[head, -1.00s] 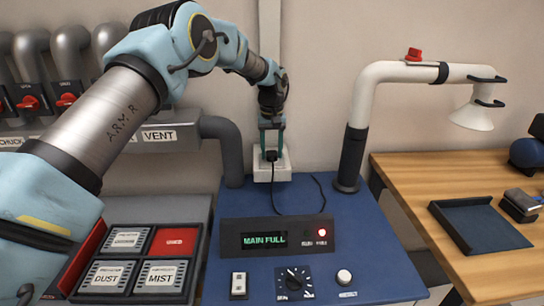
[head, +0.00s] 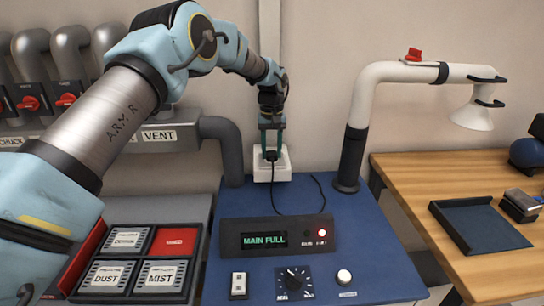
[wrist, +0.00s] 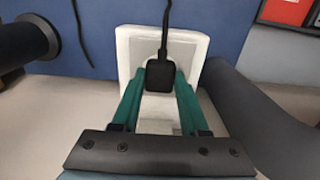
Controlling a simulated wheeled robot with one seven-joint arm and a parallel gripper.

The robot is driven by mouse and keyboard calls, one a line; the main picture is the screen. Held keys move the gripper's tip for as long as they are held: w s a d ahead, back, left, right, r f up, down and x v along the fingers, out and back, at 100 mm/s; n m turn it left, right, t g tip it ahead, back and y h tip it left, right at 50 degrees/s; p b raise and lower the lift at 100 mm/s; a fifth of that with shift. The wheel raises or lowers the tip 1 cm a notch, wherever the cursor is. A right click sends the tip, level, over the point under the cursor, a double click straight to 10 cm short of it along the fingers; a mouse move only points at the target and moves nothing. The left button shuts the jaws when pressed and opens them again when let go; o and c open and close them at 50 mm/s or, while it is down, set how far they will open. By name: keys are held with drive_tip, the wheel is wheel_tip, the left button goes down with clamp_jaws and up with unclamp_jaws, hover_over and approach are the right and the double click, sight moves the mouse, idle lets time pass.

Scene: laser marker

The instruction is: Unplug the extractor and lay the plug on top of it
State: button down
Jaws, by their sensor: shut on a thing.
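My gripper (head: 271,152) is at the back of the blue extractor unit (head: 385,262), in front of the white wall socket (head: 284,170). Its green fingers are shut on the black plug (wrist: 160,76), one on each side, in the wrist view. The plug is at the face of the white socket (wrist: 190,50); I cannot tell whether its pins are still in. A black cord (head: 274,190) runs from the plug down onto the blue top. The extractor's display (head: 264,240) reads MAIN FULL, and a red light (head: 322,232) is lit beside it.
A white extraction arm (head: 385,72) rises from the unit's back right. A grey pipe (head: 229,150) stands left of the socket. A switch, dial and knob (head: 344,276) sit at the front. The blue top right of the display is clear.

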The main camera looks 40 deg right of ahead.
drive_tip(key=shift+r+p, duration=1.7)
drive_tip(key=shift+r, duration=1.35)
drive_tip(key=shift+s+a+f+b, duration=0.1)
drive_tip(key=shift+f+b, duration=0.1)
drive_tip(key=shift+b, duration=0.15)
drive_tip(key=s+a+f+n+b, duration=0.4)
drive_tip(key=s+a+f+b, duration=0.3)
drive_tip(key=a+b, duration=0.45)
drive_tip(key=p, duration=0.2)
hover_over(265, 214)
wheel_tip(265, 214, down, 9)
drive_tip(key=shift+a+r, duration=0.1)
drive_tip(key=shift+a, duration=0.05)
drive_tip(key=shift+f, duration=0.35)
drive_tip(key=shift+b, duration=0.3)
drive_tip(key=shift+f, duration=0.5)
